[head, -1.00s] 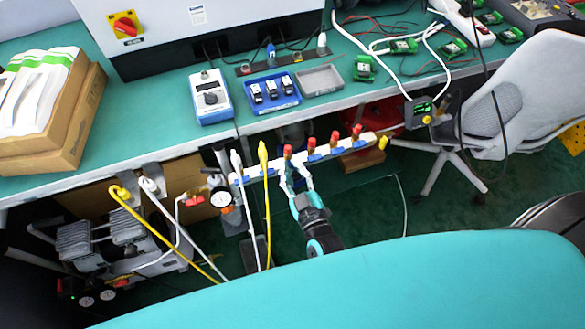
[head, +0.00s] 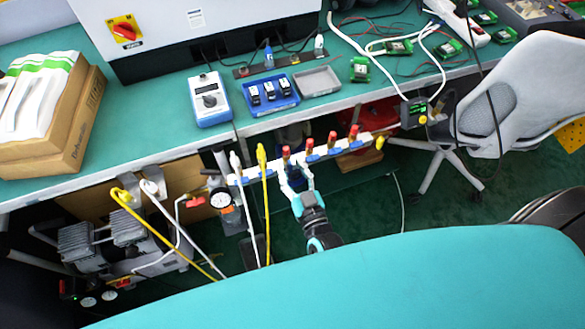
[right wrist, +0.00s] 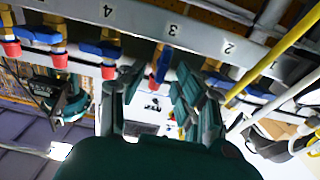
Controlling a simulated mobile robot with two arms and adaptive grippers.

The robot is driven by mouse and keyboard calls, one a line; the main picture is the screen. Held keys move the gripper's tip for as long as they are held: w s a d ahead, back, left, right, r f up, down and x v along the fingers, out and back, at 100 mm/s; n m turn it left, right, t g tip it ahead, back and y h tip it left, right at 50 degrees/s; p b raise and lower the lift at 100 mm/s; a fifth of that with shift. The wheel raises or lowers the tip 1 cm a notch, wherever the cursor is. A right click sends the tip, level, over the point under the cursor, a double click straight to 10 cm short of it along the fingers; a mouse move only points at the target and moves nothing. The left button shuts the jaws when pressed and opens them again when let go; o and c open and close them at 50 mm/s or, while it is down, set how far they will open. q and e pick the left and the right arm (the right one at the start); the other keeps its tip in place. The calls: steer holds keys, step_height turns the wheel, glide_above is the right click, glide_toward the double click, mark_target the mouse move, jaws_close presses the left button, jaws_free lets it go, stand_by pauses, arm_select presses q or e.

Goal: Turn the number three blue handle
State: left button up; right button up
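In the right wrist view the number three blue handle (right wrist: 161,64) hangs below the printed "3" on the pale manifold bar (right wrist: 195,37). It points across the bar, while the number four handle (right wrist: 100,48) lies along it. My right gripper (right wrist: 158,77) is open, with one finger on each side of the number three handle and gaps visible beside it. In the head view my right gripper (head: 291,178) reaches up to the manifold (head: 322,151) below the third outlet from the left and hides that handle. My left gripper is not in view.
The number two handle (right wrist: 216,79) sits close beside my right finger. Yellow (head: 266,205) and white (head: 247,205) hoses hang just left of my gripper. The teal bench (head: 160,130) overhangs behind the manifold. A grey chair (head: 520,90) stands at the right.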

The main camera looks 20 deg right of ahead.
steer(key=s, duration=1.2)
steer(key=shift+d, duration=0.2)
stand_by(0.9)
jaws_close()
stand_by(1.3)
